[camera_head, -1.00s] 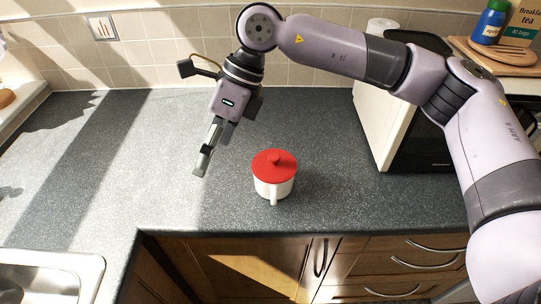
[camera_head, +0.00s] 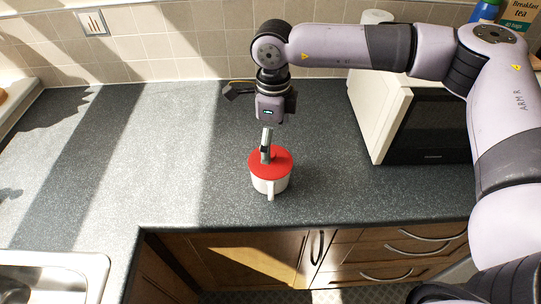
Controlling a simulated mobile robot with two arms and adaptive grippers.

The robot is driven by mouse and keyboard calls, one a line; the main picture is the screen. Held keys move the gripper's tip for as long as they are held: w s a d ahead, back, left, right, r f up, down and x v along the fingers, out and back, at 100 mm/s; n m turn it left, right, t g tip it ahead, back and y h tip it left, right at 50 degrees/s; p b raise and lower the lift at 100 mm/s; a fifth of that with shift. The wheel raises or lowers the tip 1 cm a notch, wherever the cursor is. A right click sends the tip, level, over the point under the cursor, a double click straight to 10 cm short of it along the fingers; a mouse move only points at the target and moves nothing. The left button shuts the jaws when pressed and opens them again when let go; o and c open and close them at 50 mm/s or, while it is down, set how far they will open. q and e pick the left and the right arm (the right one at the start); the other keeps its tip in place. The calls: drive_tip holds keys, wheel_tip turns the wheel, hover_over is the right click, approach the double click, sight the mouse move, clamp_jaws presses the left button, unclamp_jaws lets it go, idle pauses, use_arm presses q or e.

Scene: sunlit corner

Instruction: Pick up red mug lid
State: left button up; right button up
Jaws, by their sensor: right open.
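The red mug lid (camera_head: 279,162) sits on top of a white mug (camera_head: 269,184) on the grey worktop. The mug stands upright with its handle facing the front edge. My right gripper (camera_head: 266,157) points down right at the lid, with its fingers in front of or around the lid's knob. The knob is hidden by the fingers. The right gripper is open, though its fingers overlap in this view; I cannot tell whether they touch the lid. My left gripper is not in view.
A microwave (camera_head: 428,125) stands on the right of the worktop (camera_head: 150,150). A sink (camera_head: 50,275) is at the front left. Drawers and cupboards lie below the front edge. The worktop left of the mug is clear.

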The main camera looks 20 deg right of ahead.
drive_tip(key=shift+f, duration=0.3)
drive_tip(key=f+p, duration=0.2)
drive_tip(key=f, duration=0.1)
drive_tip(key=f+p, duration=0.1)
drive_tip(key=shift+w+a+f, duration=0.15)
drive_tip(key=shift+a+f, duration=0.2)
drive_tip(key=shift+a, duration=0.05)
drive_tip(key=shift+f, duration=0.35)
